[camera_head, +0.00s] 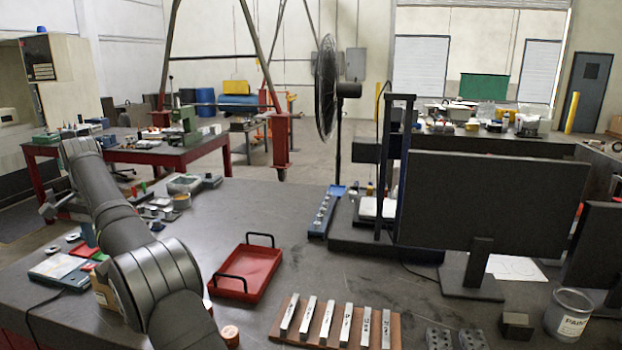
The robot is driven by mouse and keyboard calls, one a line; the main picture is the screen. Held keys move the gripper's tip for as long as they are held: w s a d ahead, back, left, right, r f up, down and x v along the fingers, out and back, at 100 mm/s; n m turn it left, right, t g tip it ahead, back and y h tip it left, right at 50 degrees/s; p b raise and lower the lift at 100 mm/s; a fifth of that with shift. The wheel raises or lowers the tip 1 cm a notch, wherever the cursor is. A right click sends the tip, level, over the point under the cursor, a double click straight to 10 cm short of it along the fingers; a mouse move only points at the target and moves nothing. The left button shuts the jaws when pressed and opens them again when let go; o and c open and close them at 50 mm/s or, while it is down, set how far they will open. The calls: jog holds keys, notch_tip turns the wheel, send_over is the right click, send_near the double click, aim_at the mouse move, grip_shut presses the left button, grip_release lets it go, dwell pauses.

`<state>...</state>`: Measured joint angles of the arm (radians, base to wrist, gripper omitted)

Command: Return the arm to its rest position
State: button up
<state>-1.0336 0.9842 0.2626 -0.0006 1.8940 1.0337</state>
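My dark grey arm rises from the bottom edge at left of centre, through a thick ribbed joint, and leans up and to the left over the workbench (290,212). A small grey part shows just left of the arm's upper link and may belong to my wrist. I cannot make out gripper fingers, or whether anything is held. The arm hides part of the bench's left side.
An empty red tray (262,277) with black handles sits right of my arm. A brown board (272,333) carries several metal bars. Small items crowd the left. The bench middle is clear.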

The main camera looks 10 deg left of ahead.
jog(key=shift+r, duration=0.35)
notch_tip(320, 180, down, 7)
jog(key=shift+f, duration=0.15)
notch_tip(320, 180, up, 4)
jog(key=shift+f, duration=0.15)
jog(key=w+d+r, duration=0.6)
jog(key=d+r, duration=0.1)
jog(key=d, duration=0.4)
jog(key=w+d+f+m, duration=0.1)
jog(key=w+d+m, duration=0.1)
jog(key=w+d, duration=0.7)
jog(key=w+d+f+m, duration=0.15)
jog(key=w+d, duration=0.35)
jog(key=d, duration=0.7)
jog(key=w+d+f+m, duration=0.1)
jog(key=d+m, duration=0.1)
jog(key=d, duration=1)
jog(key=w+d+m, duration=0.2)
jog(key=d, duration=1.1)
jog(key=shift+w+f, duration=0.2)
jog(key=shift+f, duration=0.15)
jog(key=shift+m, duration=0.25)
